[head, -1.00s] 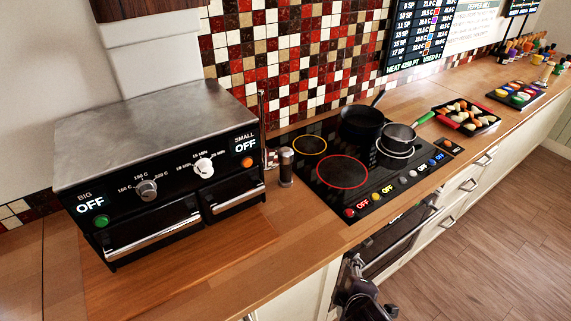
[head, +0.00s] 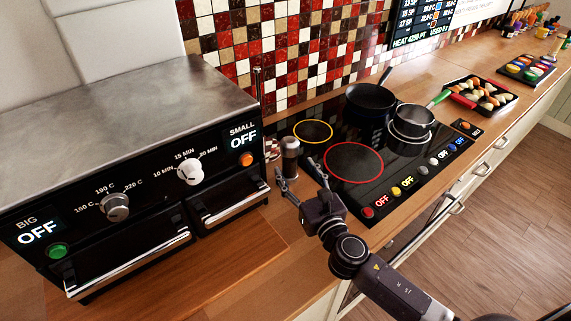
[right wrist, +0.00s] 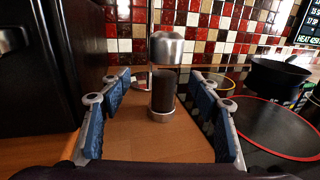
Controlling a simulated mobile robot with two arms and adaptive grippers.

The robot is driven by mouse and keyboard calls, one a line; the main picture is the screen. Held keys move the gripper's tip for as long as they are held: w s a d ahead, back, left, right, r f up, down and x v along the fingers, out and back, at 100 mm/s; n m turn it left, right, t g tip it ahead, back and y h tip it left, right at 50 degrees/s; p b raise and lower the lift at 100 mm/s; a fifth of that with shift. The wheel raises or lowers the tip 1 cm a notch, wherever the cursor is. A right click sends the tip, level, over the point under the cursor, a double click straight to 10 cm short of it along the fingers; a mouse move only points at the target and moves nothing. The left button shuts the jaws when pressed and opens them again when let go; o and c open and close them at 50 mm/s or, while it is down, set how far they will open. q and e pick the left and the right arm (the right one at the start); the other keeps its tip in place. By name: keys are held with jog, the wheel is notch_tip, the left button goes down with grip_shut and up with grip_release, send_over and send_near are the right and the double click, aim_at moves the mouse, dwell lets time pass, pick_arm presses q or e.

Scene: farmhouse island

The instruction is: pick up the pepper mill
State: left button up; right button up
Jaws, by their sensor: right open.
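The pepper mill (head: 290,157), with a silver top and dark body, stands upright on the wooden counter between the black oven and the cooktop. In the right wrist view the mill (right wrist: 163,95) stands straight ahead, centred between the fingers, its base on the wood. My right gripper (head: 300,171) is open and empty, its fingertips close in front of the mill in the head view. In the right wrist view its blue-padded fingers (right wrist: 161,88) are spread to either side, with no contact visible. My left gripper is not in view.
The oven (head: 135,200) stands close left of the mill, with a thin upright rod at its back corner. The cooktop (head: 385,190) is right, with a dark pan (head: 370,103) and a pot (head: 412,118). A tiled wall (head: 300,50) stands behind.

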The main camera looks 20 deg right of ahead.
aim_at(293, 161)
jog(key=shift+w+r, duration=0.3)
jog(key=shift+w, duration=0.55)
jog(key=w, duration=0.2)
jog(key=w+p, duration=0.1)
jog(key=shift+w+d+f, duration=0.15)
jog(key=shift+w+f, duration=0.15)
jog(key=shift+w, duration=0.65)
jog(key=c, duration=0.8)
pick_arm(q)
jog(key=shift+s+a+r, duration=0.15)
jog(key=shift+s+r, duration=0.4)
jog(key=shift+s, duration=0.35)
pick_arm(e)
jog(key=c, duration=0.7)
